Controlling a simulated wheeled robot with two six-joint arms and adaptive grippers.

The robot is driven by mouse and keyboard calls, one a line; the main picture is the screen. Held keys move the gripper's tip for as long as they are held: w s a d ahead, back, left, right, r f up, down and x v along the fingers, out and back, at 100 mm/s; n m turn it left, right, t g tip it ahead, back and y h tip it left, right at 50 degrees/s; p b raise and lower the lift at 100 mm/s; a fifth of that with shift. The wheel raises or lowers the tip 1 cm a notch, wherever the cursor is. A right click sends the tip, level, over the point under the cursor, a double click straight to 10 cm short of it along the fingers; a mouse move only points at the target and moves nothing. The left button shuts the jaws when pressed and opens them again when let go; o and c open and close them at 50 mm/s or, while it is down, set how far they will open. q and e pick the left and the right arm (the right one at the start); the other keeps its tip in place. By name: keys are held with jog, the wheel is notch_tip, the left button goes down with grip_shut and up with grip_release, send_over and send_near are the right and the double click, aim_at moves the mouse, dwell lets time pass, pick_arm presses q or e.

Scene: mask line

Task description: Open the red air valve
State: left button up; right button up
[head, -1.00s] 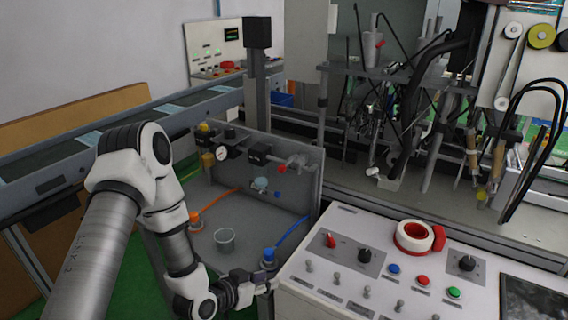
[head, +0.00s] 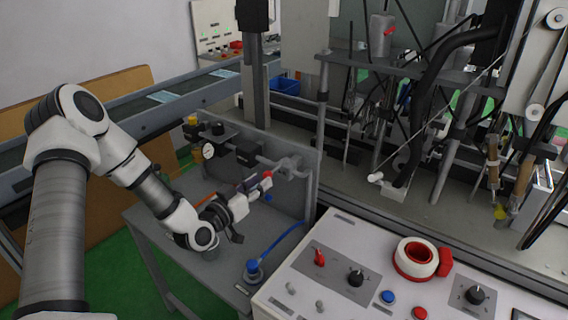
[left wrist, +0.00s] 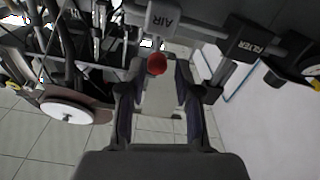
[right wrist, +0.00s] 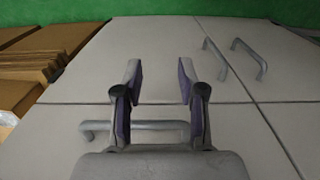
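The red air valve knob (head: 267,175) is on the fittings along the grey upright panel in the head view. In the left wrist view the round red knob (left wrist: 157,64) sits below a grey block (left wrist: 165,18) marked AIR. My left gripper (head: 258,186) reaches it from the left. In the left wrist view the fingers (left wrist: 154,70) are open, one on each side of the knob, with gaps visible. My right gripper (right wrist: 160,75) is open and empty in front of pale cabinet doors. It is not visible in the head view.
A gauge (head: 208,151) and a block marked FILTER (left wrist: 247,40) stand beside the valve. A blue hose (head: 285,236) runs below. The control console (head: 340,225) with a red-and-white ring is at front right. Cabinet handles (right wrist: 135,126) face my right gripper.

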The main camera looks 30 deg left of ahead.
aim_at(273, 171)
pick_arm(q)
jog(key=w, duration=0.6)
jog(key=shift+w+d+r, duration=0.1)
jog(key=shift+w+d, duration=0.3)
jog(key=shift+s+r, duration=0.15)
jog(key=shift+s, duration=0.1)
grip_shut()
